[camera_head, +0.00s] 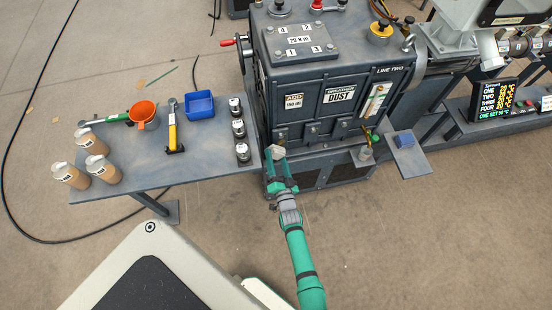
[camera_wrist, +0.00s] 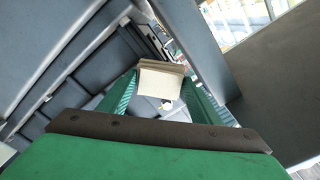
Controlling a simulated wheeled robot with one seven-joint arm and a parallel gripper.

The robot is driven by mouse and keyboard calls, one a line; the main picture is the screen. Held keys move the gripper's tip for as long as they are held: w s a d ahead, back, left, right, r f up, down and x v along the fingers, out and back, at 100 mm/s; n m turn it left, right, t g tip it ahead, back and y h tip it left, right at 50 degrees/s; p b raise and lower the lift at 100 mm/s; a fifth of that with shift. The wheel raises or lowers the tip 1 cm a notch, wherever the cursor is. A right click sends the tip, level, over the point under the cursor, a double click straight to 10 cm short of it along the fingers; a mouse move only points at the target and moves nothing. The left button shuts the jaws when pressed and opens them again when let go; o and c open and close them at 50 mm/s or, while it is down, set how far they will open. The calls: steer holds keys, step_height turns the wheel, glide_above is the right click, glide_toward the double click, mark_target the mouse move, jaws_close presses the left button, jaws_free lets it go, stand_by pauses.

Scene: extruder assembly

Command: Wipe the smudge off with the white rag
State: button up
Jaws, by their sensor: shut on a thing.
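My gripper (camera_head: 281,172) is at the lower left front corner of the dark grey machine (camera_head: 292,83), beside the table's right edge. It is shut on the white rag (camera_head: 277,153), which shows as a small pale patch at the fingertips. In the wrist view the rag (camera_wrist: 160,82) is an off-white folded block between the two green fingers. I cannot make out a smudge in either view. Whether the rag touches the machine is not clear.
A small shelf (camera_head: 408,158) juts out at right. Open floor lies in front.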

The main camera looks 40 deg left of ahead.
mark_target(283, 156)
steer(key=shift+a, duration=0.2)
steer(key=shift+x, duration=0.85)
steer(key=shift+w+d, duration=0.1)
steer(key=shift+w+d, duration=1)
steer(key=shift+d, duration=0.1)
steer(key=shift+w+d, duration=0.35)
steer(key=shift+w, duration=0.25)
steer(key=shift+w+d, duration=0.4)
steer(key=shift+w, duration=0.2)
steer(key=shift+o, duration=0.2)
steer(key=shift+w, duration=0.25)
steer(key=shift+c, duration=0.6)
